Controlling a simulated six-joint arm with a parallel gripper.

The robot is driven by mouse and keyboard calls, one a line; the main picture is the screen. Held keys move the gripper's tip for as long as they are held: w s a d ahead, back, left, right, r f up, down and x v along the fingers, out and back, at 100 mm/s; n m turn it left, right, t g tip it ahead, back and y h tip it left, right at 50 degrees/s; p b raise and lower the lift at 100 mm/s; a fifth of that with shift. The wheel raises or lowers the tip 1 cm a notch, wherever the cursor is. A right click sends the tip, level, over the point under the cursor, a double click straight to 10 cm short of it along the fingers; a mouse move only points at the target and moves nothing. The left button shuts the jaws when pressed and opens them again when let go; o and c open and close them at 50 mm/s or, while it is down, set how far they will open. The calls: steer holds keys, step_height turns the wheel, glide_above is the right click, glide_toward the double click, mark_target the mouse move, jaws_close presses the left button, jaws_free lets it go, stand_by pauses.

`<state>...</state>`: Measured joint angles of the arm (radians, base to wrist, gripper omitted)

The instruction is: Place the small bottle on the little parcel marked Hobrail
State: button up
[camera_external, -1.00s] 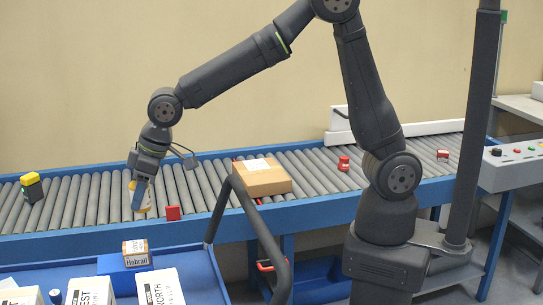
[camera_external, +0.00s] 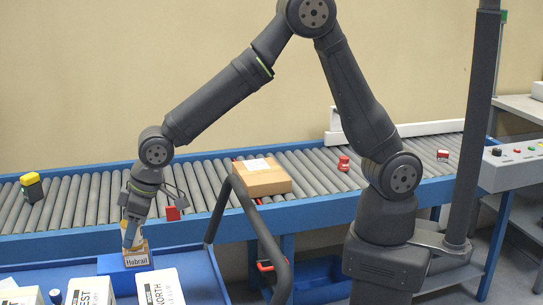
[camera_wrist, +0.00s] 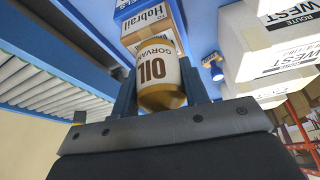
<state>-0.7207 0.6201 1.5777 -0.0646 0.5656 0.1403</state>
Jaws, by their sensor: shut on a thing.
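A small white and gold bottle (camera_wrist: 158,72), lettered "GORVAN" and "OIL", is held between the fingers of my gripper (camera_wrist: 160,92) in the wrist view. In the external view my gripper (camera_external: 130,232) is right at the little cardboard parcel marked Hobrail (camera_external: 138,258), mostly covering the bottle. The parcel stands on a blue block in the blue tray, and it shows beyond the bottle in the wrist view (camera_wrist: 150,22). I cannot tell whether the bottle touches the parcel's top.
White boxes marked WEST (camera_external: 92,292) and NORTH (camera_external: 160,288) stand in the tray close by. Behind is the roller conveyor (camera_external: 75,205) with a brown carton (camera_external: 262,180), a red item (camera_external: 172,214) and a yellow-black item (camera_external: 32,188). A dark curved rail (camera_external: 262,235) rises at the tray's right.

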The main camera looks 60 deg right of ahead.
steer(key=o, duration=1)
steer(key=shift+f, duration=0.1)
steer(key=v, duration=1.2)
steer(key=x, duration=1.2)
steer(key=shift+f, duration=0.1)
step_height(320, 180, up, 2)
steer(key=shift+r, duration=0.7)
